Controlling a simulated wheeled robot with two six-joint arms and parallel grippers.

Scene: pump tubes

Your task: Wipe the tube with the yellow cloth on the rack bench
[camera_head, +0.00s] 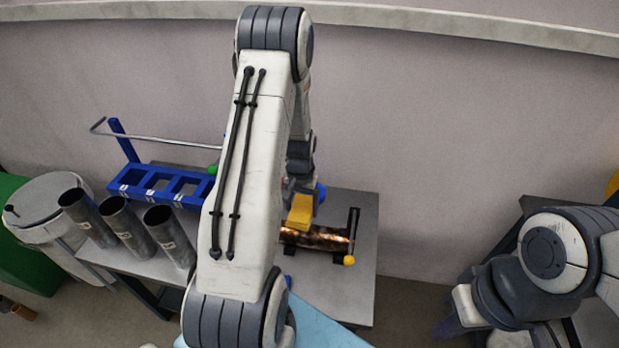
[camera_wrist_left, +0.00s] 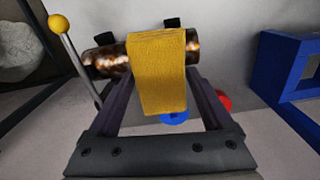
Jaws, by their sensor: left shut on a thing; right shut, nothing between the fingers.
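A dirty tube (camera_head: 328,238) with dark and rusty bright patches lies on its side on the bench, and it also shows in the left wrist view (camera_wrist_left: 107,62). My left gripper (camera_head: 303,190) is shut on the yellow cloth (camera_head: 299,213). In the left wrist view the cloth (camera_wrist_left: 160,75) hangs across the tube and covers its middle; it looks to be against the tube, but contact is hard to confirm. My left arm hides part of the bench and the tube's left end in the head view. My right gripper (camera_head: 447,328) is shut and empty, away at the lower right.
A blue rack (camera_head: 165,183) stands on the grey bench (camera_head: 362,290), with several upright grey metal tubes (camera_head: 125,222) in front. A yellow-knobbed lever (camera_head: 350,258) stands at the dirty tube's right end. A wall (camera_head: 430,130) closes the back.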

